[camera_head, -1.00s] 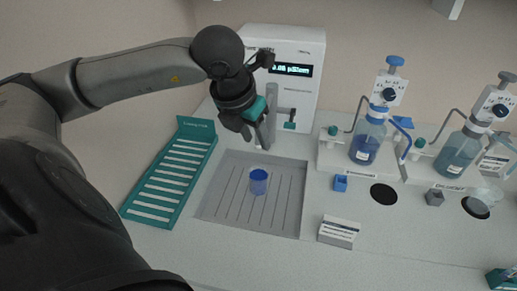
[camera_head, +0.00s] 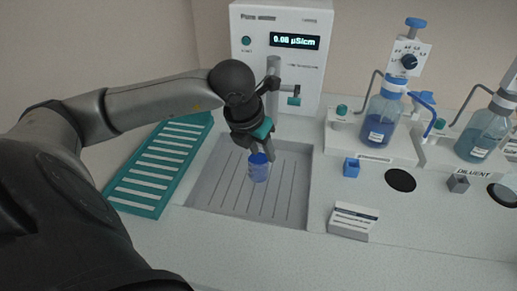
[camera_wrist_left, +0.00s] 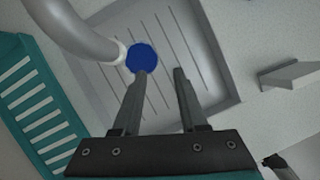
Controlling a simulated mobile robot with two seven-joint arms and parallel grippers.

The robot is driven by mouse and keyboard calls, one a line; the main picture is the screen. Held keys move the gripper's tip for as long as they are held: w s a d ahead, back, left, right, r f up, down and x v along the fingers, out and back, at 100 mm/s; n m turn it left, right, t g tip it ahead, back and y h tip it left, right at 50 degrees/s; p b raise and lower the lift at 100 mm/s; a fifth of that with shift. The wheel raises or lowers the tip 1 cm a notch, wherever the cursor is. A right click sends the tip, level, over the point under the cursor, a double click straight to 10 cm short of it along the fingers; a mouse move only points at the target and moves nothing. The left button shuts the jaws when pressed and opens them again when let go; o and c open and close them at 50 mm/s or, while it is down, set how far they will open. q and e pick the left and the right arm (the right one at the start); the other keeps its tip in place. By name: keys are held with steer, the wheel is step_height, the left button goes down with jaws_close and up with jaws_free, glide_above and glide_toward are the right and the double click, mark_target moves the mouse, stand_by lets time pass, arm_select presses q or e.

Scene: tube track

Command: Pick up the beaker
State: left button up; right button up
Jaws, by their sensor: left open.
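The beaker (camera_head: 258,170) holds blue liquid and stands upright on the grey grooved tray (camera_head: 215,185). In the left wrist view the beaker (camera_wrist_left: 142,58) shows from above as a blue disc, just beyond the fingertips and nearer the left finger. My left gripper (camera_head: 262,152) is at the beaker's upper edge in the head view. Its two fingers (camera_wrist_left: 160,72) are apart with nothing between them. I cannot tell whether a finger touches the beaker.
A teal slotted rack (camera_head: 160,170) lies left of the tray. A meter (camera_head: 280,65) reading 0.08 µS/cm stands behind it. Bottles with blue liquid (camera_head: 378,128) stand at the right. A small label stand (camera_head: 352,222) is right of the tray, near clear bench.

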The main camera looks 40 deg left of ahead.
mark_target(267, 166)
arm_select(q)
steer(key=x, duration=0.4)
steer(key=b+x, duration=0.1)
steer(key=x, duration=0.4)
steer(key=shift+a, duration=0.2)
jaws_close()
stand_by(0.3)
